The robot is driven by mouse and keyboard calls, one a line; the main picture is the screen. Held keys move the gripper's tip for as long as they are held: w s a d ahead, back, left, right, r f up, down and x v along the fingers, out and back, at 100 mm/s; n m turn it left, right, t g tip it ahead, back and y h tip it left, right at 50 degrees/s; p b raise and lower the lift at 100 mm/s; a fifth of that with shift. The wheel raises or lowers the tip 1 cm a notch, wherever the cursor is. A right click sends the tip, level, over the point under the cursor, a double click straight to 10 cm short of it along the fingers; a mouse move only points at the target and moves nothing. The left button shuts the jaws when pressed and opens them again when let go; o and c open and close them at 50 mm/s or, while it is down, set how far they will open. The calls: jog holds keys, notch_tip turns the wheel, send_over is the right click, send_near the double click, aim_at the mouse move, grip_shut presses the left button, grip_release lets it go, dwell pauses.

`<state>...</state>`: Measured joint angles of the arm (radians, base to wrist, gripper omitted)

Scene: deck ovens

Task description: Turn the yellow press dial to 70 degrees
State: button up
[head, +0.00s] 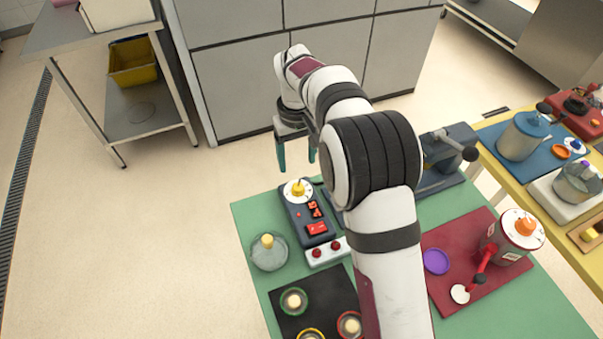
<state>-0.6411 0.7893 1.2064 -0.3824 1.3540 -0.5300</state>
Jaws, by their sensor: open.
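The yellow press dial (298,187) has a yellow knob on a white round face. It sits at the far end of a dark control box (311,219) on the green table, near its far left corner. My gripper (296,163) is open and empty, with its two teal fingers pointing down. In the picture it appears just above the dial, apart from it. The angle of the knob is too small to read.
The box also carries red switches (317,229). A glass jar with a yellow knob (269,252) stands left of it. A white block with red buttons (327,252) lies in front. A dark press (447,155) stands to the right, partly behind my arm.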

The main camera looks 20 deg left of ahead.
aim_at(298, 187)
notch_tip(298, 187, down, 10)
jog(key=shift+r, duration=0.15)
grip_shut()
dwell(0.3)
